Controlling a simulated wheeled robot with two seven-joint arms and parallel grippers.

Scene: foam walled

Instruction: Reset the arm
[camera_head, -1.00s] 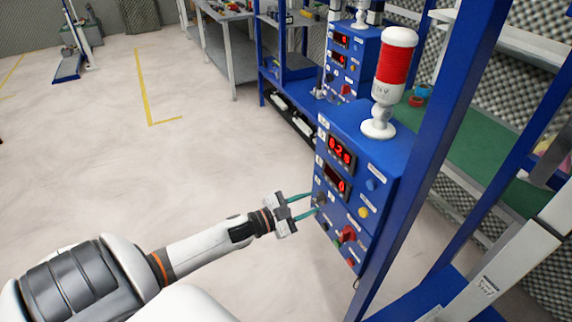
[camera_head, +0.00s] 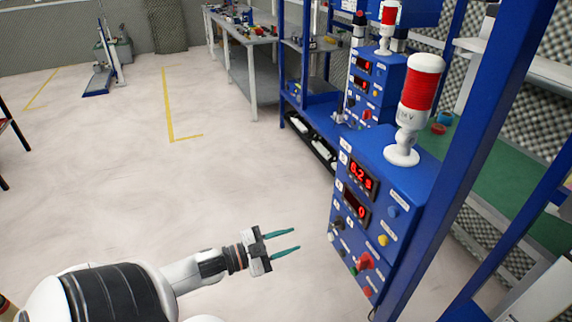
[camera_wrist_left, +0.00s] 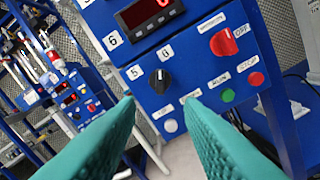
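My left gripper (camera_head: 284,242) is in the lower middle of the head view, with its two green fingers apart and nothing between them. It is left of the blue control box (camera_head: 372,216), with clear floor showing between fingertips and box. In the left wrist view the open fingers (camera_wrist_left: 160,112) point at the box's front panel. That panel shows a black knob (camera_wrist_left: 160,81), a red switch (camera_wrist_left: 224,43), a white button, a green button and a red button. My right gripper is in neither view.
A red and white signal lamp (camera_head: 416,103) stands on the control box. A blue rack post (camera_head: 470,150) rises right of it. A second box (camera_head: 372,85) stands behind, and a grey workbench (camera_head: 238,55) is further back. The floor (camera_head: 180,190) to the left is clear.

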